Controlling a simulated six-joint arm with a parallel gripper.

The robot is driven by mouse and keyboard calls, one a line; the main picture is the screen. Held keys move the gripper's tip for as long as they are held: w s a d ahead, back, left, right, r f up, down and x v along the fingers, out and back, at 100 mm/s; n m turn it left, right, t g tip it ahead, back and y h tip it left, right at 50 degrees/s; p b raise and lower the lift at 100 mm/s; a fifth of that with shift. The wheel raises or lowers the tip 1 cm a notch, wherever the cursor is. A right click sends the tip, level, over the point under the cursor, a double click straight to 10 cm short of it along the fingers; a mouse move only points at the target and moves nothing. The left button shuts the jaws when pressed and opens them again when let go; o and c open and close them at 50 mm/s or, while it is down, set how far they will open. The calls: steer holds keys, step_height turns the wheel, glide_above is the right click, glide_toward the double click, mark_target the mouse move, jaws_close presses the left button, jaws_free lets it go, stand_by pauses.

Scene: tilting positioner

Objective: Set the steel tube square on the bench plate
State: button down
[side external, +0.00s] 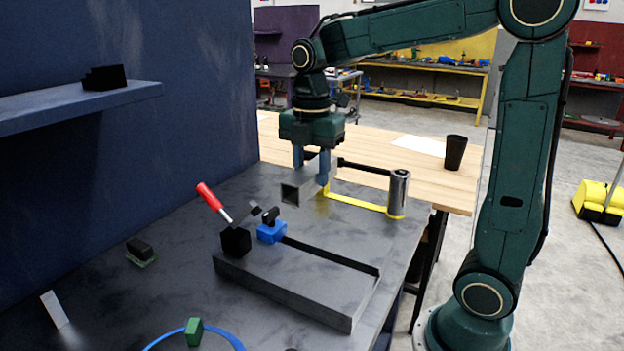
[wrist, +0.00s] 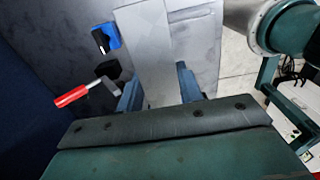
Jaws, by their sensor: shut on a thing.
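My gripper (side external: 311,172) is shut on the steel tube (side external: 306,187), a grey square-section length with its open end towards the side camera. The tube looks about level and appears to be above the dark bench plate (side external: 190,240), but the exact gap is not clear.
A raised dark fixture (side external: 290,292) with a slot stands in front of the tube. It carries a red-handled clamp (side external: 210,199) and a blue block (side external: 271,232). Behind right is a metal cylinder (side external: 398,192) with a yellow arm (side external: 358,202). The navy wall (side external: 120,150) bounds the left.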

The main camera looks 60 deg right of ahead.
glide_above(312, 260)
step_height(312, 260, down, 13)
steer(key=shift+w+f, duration=0.1)
steer(key=shift+f, duration=0.05)
stand_by(0.3)
steer(key=shift+f, duration=2.15)
steer(key=shift+f, duration=0.15)
steer(key=c, duration=0.9)
jaws_free()
step_height(312, 260, up, 12)
steer(key=shift+r, duration=0.2)
